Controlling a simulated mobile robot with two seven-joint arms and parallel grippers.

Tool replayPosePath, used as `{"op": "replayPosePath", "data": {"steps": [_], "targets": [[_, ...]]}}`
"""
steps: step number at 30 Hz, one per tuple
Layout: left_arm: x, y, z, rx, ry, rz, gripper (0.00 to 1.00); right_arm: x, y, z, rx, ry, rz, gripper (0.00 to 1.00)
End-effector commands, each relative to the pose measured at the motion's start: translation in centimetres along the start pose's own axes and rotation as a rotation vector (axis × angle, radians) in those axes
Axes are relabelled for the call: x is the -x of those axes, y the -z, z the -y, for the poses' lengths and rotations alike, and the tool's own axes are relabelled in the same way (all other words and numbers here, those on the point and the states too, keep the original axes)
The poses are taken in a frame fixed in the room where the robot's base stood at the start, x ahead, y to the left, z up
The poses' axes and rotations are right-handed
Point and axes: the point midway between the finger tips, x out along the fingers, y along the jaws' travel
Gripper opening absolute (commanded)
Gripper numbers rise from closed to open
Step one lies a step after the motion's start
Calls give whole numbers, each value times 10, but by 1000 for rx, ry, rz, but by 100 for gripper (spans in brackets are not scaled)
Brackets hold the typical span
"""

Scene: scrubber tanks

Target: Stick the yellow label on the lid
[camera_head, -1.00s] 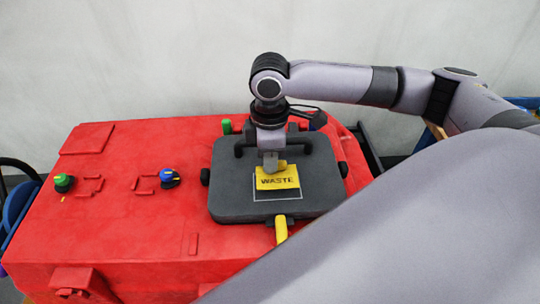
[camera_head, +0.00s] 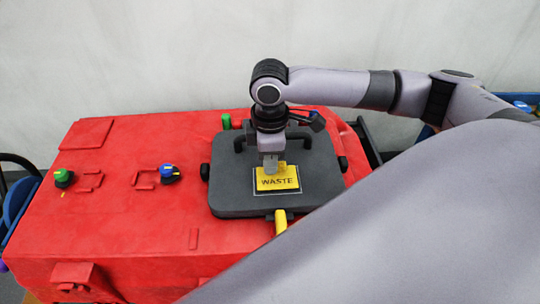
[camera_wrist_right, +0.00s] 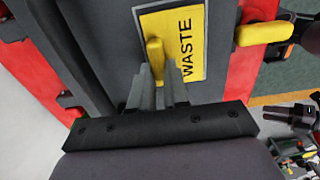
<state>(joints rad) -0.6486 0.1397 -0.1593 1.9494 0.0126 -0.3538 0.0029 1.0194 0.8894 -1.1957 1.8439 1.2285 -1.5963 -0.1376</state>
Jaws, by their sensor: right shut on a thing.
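The yellow label (camera_head: 278,183), marked WASTE, is at the dark grey lid (camera_head: 235,196), within a white outline. It looks flat against the lid, though I cannot tell whether it fully touches. In the right wrist view the label (camera_wrist_right: 189,42) has a raised yellow tab (camera_wrist_right: 155,58). My right gripper (camera_head: 270,168) is above the label's far edge, pointing down, and is shut on the tab; its fingers also show in the right wrist view (camera_wrist_right: 160,85). The lid sits on the red tank (camera_head: 120,220). My left gripper is out of view.
Black handles stand at the lid's far side. A yellow lever (camera_head: 281,219) sticks out at its near edge, and black knobs (camera_head: 205,172) flank it. A green knob (camera_head: 63,178) and a blue knob (camera_head: 168,174) are on the tank's left. My grey arm hides the near right.

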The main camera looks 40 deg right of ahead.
Motion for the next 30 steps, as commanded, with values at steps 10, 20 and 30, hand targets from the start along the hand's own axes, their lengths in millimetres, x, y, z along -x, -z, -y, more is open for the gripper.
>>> {"op": "replayPosePath", "data": {"steps": [10, 20, 30], "targets": [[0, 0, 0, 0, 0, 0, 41, -1, 0, 0, 0, 0, 0, 0], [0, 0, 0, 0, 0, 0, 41, -5, 0, 0, -1, 1, 0, 0], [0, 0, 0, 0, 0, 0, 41, -7, 0, 0, -1, 0, 0, 0]]}}
